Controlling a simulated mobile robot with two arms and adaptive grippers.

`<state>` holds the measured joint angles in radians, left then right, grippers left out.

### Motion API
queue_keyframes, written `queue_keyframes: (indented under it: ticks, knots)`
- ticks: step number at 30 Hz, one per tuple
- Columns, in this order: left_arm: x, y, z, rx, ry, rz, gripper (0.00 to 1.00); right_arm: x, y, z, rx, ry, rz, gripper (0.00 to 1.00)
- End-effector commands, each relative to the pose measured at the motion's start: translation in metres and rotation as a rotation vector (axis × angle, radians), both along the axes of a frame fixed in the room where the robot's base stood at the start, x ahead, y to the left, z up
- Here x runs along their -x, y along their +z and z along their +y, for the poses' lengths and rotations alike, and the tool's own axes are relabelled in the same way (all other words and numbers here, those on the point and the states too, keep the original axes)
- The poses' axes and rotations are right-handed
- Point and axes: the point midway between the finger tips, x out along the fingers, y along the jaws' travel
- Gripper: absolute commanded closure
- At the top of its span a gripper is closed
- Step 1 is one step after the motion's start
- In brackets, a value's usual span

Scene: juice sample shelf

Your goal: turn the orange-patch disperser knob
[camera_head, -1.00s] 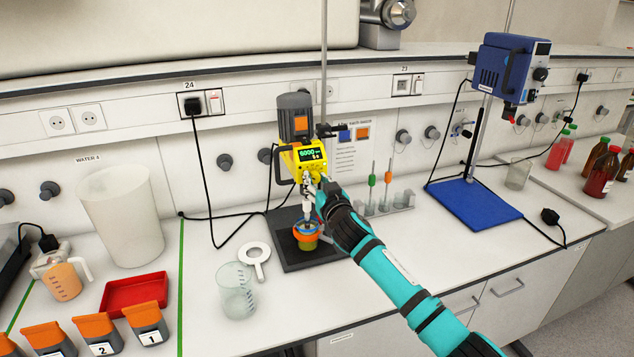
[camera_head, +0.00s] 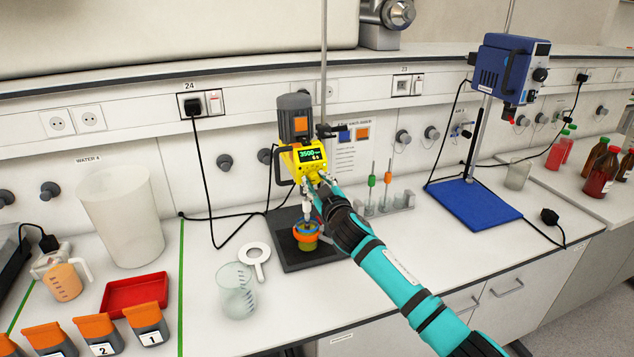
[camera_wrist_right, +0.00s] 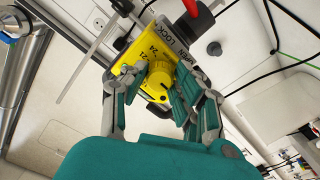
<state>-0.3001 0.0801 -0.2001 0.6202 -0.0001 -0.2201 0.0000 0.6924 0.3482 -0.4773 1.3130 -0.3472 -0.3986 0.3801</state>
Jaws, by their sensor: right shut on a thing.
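The disperser (camera_head: 301,158) has a yellow control head, a grey motor with an orange patch (camera_head: 301,124), and a lit green display that reads about 3500. Its shaft reaches down into a small orange-rimmed cup (camera_head: 306,238). My right gripper (camera_head: 319,182) is at the front of the yellow head, its fingers shut on the yellow knob. In the right wrist view the knob (camera_wrist_right: 157,86) sits between the two fingers of my right gripper (camera_wrist_right: 160,92), beside a numbered scale. My left gripper is not in view.
A dark base plate (camera_head: 290,258) lies under the disperser. A glass beaker (camera_head: 236,291) and a white ring (camera_head: 256,262) stand left of it. A vial rack (camera_head: 395,205) and a blue stand plate (camera_head: 472,213) are to the right.

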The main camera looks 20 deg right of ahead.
Motion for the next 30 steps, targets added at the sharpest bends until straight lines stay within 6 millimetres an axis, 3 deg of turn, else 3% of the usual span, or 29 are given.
queue_keyframes:
  ticks: [15,30]
  knots:
    - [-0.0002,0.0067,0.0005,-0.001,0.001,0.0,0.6,0.0,0.0003,-0.0002,0.421,0.001,-0.014,1.0]
    - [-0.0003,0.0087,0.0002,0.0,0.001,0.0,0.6,0.0001,-0.0005,-0.0003,0.56,0.001,-0.017,1.0]
